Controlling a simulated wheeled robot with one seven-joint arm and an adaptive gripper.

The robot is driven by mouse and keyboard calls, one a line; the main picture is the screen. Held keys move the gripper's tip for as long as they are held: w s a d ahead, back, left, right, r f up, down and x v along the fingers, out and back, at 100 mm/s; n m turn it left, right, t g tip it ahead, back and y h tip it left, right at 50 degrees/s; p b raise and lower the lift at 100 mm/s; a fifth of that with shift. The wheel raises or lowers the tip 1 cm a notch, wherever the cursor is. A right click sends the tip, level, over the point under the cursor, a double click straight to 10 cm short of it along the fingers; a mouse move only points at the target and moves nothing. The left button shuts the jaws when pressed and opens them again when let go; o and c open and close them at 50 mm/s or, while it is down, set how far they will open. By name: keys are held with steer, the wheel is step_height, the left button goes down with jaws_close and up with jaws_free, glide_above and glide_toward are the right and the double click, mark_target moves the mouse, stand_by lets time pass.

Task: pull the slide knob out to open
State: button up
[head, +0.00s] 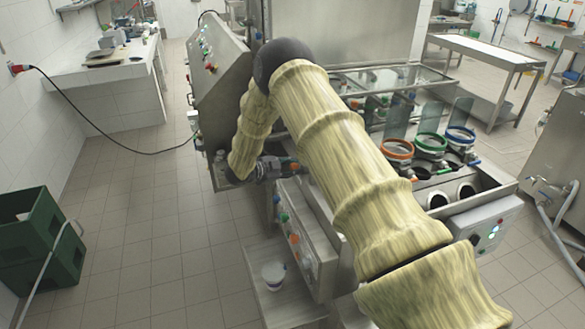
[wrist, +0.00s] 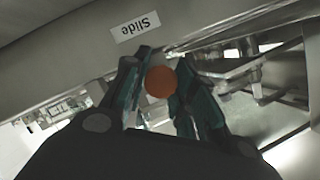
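The slide knob (wrist: 160,82) is a round orange-brown ball in the wrist view, just below a white label reading "Slide" (wrist: 135,27), which appears upside down. My gripper (wrist: 160,85) has one teal-and-dark finger on each side of the knob. The fingers appear to press against it with no clear gap. In the head view my gripper (head: 278,168) reaches the left side of the filling machine (head: 340,250), below the tilted control panel. The knob cannot be made out in the head view. The stem behind the knob is hidden.
Orange, green and blue ringed fittings sit on the machine's right side. Green crates (head: 40,240) stand at the left. The tiled floor between is clear.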

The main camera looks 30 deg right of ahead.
jaws_close()
steer(key=shift+w+a+f+b, duration=0.15)
steer(key=shift+w+a+b, duration=0.05)
steer(key=shift+a+b, duration=0.35)
steer(key=a+b, duration=0.1)
steer(key=a, duration=0.1)
steer(key=w+a+b, duration=0.1)
steer(key=a, duration=0.2)
steer(key=shift+a, duration=0.1)
steer(key=o, duration=0.9)
jaws_free()
steer(key=shift+w+a, duration=0.15)
steer(key=shift+d, duration=0.2)
steer(key=v, duration=1.2)
